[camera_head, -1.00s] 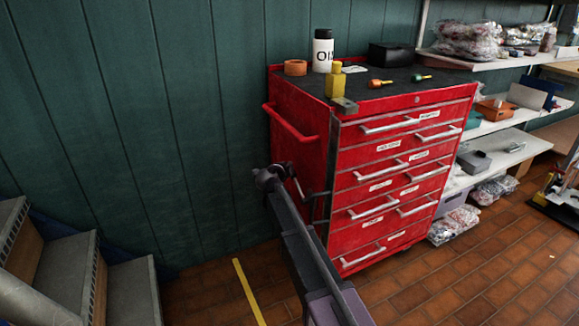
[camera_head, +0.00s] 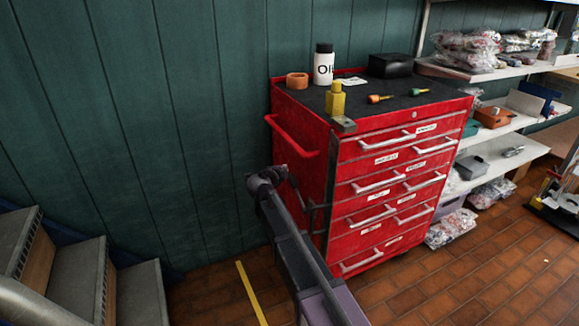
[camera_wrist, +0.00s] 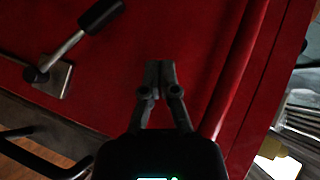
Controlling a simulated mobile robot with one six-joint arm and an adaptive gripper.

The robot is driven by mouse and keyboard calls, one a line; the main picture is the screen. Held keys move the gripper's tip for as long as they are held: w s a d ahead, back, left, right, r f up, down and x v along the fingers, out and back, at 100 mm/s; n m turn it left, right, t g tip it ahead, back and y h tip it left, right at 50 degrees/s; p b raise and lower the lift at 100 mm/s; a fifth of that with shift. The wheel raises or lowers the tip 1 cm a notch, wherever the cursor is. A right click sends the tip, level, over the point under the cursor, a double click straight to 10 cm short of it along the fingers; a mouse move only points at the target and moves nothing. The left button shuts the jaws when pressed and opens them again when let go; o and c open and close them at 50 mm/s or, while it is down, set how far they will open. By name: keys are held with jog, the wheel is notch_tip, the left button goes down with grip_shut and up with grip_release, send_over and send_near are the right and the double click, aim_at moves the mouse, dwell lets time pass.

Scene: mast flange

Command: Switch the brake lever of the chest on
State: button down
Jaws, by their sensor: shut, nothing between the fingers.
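The red chest (camera_head: 300,165) stands against the green wall, its side facing my arm. The brake lever (camera_wrist: 75,48) shows in the wrist view at upper left: a metal rod with a black grip, pivoting on a small metal plate on the red panel. The grip points up and right in that view. My gripper (camera_wrist: 160,66) is shut and empty in front of the red panel, to the right of the lever and apart from it. In the head view my wrist is beside the chest's side, below the side handle; my arm hides part of that area, and the fingertips are unclear.
A red side handle (camera_head: 290,138) sticks out from the chest, near my gripper. A bottle (camera_head: 323,66), an orange ring (camera_head: 297,80), a yellow container (camera_head: 335,100) and screwdrivers stand or lie on top. Grey steps (camera_head: 85,280) are at lower left, shelves at right.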

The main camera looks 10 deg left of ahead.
jog(key=shift+s+a+r+p, duration=0.35)
jog(key=shift+s+r, duration=0.15)
jog(key=shift+s, duration=0.05)
jog(key=shift+s+a+r+p, duration=0.3)
jog(key=shift+s+r+p, duration=0.05)
jog(key=shift+s+r, duration=0.15)
notch_tip(320, 180, up, 6)
jog(key=d+f+n+t+y, duration=0.1)
jog(key=d+n+t+y, duration=0.25)
jog(key=n+y, duration=0.3)
jog(key=s+d+f+n+g+y, duration=0.2)
jog(key=s+d+f+n+g, duration=0.3)
jog(key=s+f+n, duration=0.15)
jog(key=s+d+f+n+g+y, duration=0.2)
jog(key=s+d+f+n+g, duration=0.35)
jog(key=s, duration=0.25)
jog(key=s+d+f+g+h, duration=0.3)
jog(key=s+d, duration=0.4)
jog(key=s+d+f+g+h, duration=0.3)
jog(key=s+d+f+g, duration=0.1)
jog(key=s+d, duration=0.4)
notch_tip(320, 180, up, 25)
jog(key=p, duration=2.4)
jog(key=shift+s+d+m, duration=0.2)
jog(key=shift+d+m, duration=0.1)
jog(key=shift+m, duration=0.05)
